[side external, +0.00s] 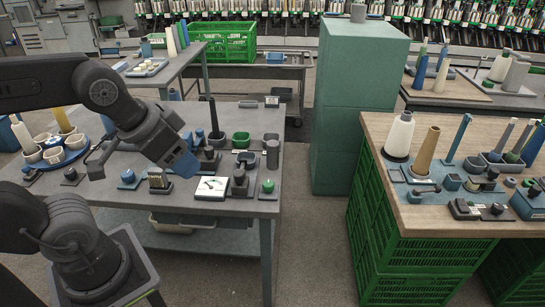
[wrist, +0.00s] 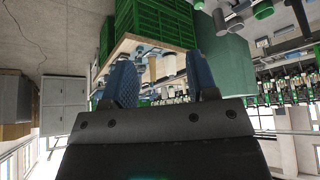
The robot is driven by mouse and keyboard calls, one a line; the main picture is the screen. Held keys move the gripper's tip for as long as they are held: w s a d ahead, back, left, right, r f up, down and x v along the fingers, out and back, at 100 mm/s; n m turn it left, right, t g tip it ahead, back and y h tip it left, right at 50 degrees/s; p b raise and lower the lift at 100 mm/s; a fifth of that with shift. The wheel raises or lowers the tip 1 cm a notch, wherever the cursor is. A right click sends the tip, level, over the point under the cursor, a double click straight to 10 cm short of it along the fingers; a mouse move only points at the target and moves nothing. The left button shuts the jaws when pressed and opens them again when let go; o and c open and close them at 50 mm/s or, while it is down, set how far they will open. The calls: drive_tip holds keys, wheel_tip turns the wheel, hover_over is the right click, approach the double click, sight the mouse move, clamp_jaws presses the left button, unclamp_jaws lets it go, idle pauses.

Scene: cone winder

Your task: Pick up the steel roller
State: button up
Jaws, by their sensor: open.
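My gripper (side external: 182,164) hangs over the grey worktable in the side external view, its blue fingers tilted down to the right. In the wrist view its two blue fingers (wrist: 162,82) stand apart with nothing between them. An upright dark grey cylinder (side external: 272,154) at the table's right edge looks like the steel roller, but I cannot be sure of its material. It stands to the right of my gripper and apart from it. I cannot pick it out in the wrist view, which looks away toward crates and the room.
The grey worktable (side external: 125,190) is crowded: a green bin (side external: 241,140), a white gauge plate (side external: 211,188) and a green-topped button (side external: 268,187) sit near the cylinder. A green cabinet (side external: 355,105) stands right of it. A wooden-topped bench (side external: 395,205) with cones stands farther right.

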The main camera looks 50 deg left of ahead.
drive_tip(key=o, duration=0.4)
drive_tip(key=shift+c, duration=0.2)
drive_tip(key=n+g+y, duration=0.1)
drive_tip(key=n+y, duration=0.1)
drive_tip(key=n, duration=0.3)
hover_over(271, 144)
drive_tip(key=s+d, duration=0.4)
drive_tip(key=s, duration=0.1)
wheel_tip(271, 144, down, 12)
drive_tip(key=shift+g, duration=0.3)
drive_tip(key=x, duration=0.4)
drive_tip(key=a+x, duration=0.1)
drive_tip(key=x, duration=0.6)
drive_tip(key=shift+w+a+f, duration=0.2)
drive_tip(key=shift+a, duration=0.05)
drive_tip(key=shift+x, duration=2.9)
